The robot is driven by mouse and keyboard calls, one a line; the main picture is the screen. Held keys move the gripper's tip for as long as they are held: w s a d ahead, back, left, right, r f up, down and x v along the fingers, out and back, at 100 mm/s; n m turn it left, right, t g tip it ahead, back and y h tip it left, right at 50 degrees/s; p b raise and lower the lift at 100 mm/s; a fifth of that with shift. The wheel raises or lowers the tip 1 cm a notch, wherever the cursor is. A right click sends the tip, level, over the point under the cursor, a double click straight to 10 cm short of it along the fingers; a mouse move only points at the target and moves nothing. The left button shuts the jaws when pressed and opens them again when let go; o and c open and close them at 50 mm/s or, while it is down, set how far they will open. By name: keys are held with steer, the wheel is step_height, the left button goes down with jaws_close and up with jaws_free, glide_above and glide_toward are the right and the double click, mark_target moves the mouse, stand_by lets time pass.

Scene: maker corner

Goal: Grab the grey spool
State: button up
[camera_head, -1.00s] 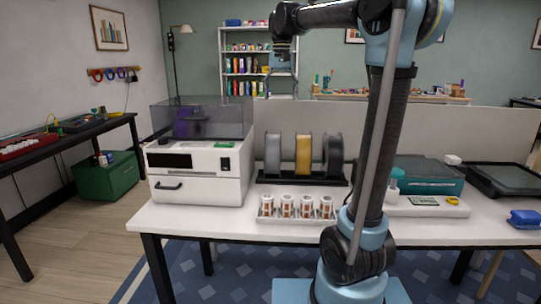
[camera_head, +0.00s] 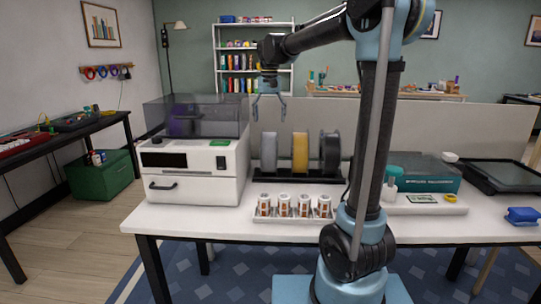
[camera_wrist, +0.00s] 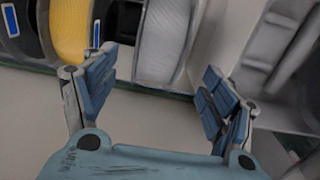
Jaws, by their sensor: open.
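The grey spool (camera_head: 268,151) stands upright at the left end of a dark rack on the white table. In the wrist view the grey spool (camera_wrist: 165,42) lies ahead, roughly between the fingertips but beyond them. My gripper (camera_head: 269,116) hangs fingers down just above the grey spool in the head view, apart from it. In the wrist view my gripper (camera_wrist: 160,82) is wide open, with nothing between its blue fingers.
A yellow spool (camera_head: 300,152) and a black spool (camera_head: 331,152) stand beside the grey one. A white machine (camera_head: 193,170) with a dark lid is close on the left. A tray (camera_head: 291,215) of several small white-and-copper reels lies in front.

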mark_target(270, 129)
steer(key=shift+s+d+f, duration=0.1)
steer(key=shift+s+f, duration=0.1)
steer(key=shift+f, duration=1.3)
steer(key=shift+s+f, duration=0.15)
steer(key=shift+f, duration=1.35)
steer(key=shift+c, duration=0.4)
jaws_close()
